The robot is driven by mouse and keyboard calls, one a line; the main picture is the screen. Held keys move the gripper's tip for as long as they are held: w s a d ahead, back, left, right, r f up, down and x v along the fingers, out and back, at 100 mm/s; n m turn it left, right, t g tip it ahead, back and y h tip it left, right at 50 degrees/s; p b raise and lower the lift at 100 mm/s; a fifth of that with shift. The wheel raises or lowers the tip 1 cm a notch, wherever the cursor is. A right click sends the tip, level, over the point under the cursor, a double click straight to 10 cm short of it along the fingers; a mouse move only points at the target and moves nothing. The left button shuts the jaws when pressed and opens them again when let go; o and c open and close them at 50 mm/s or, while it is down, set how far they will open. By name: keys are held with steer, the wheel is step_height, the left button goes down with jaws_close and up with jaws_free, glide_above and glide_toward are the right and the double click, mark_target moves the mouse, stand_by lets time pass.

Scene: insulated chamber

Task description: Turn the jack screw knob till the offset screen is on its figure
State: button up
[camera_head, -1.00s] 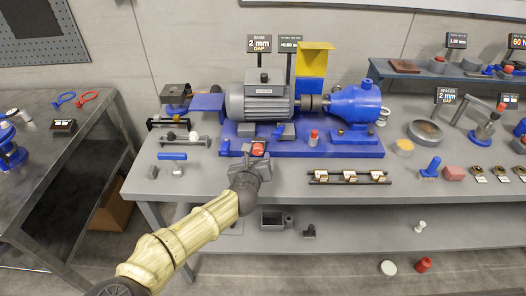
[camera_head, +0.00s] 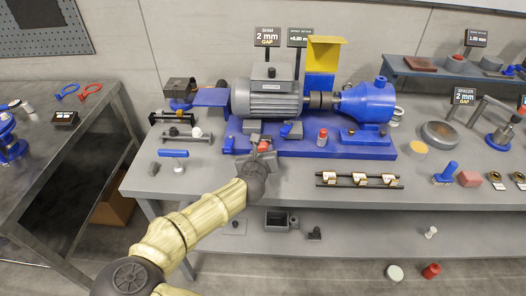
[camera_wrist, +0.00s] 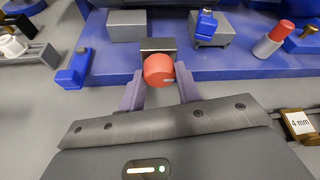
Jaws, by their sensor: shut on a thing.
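The red jack screw knob (camera_wrist: 158,69) sits at the front edge of the blue motor base (camera_head: 330,146), in front of a small grey block. My gripper (camera_wrist: 160,88) is shut on it, one finger on each side. In the head view the knob (camera_head: 264,146) is small and partly covered by my gripper (camera_head: 261,155). A pale mark shows on the knob's face in the wrist view. The offset screen (camera_head: 300,37) stands behind the grey motor (camera_head: 268,96); its small figure looks like +0.60 mm, but is hard to read.
A shim screen (camera_head: 268,37) reading 2 mm gap stands beside the offset screen. A blue clamp lever (camera_wrist: 206,25) and a red-topped marker (camera_wrist: 273,38) are right of the knob. A rack of shims (camera_head: 358,180) lies at the bench's front. Bare bench lies left of it.

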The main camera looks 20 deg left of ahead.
steer(key=shift+m+y, duration=0.3)
steer(key=shift+w+d+m+y, duration=0.1)
steer(key=shift+d+m+y, duration=0.1)
steer(key=shift+m+y, duration=0.8)
steer(key=shift+m+g+y, duration=0.3)
steer(key=shift+m+y, duration=0.1)
steer(key=shift+m, duration=0.7)
steer(key=m+y+b, duration=0.2)
steer(key=m, duration=0.1)
steer(key=shift+d+f, duration=0.1)
steer(key=shift+f, duration=0.1)
steer(key=shift+m+y+b, duration=0.6)
steer(key=shift+m+b, duration=0.05)
steer(key=shift+m, duration=0.35)
steer(key=o, duration=1)
steer(key=shift+c, duration=0.2)
steer(key=shift+d+r, duration=0.1)
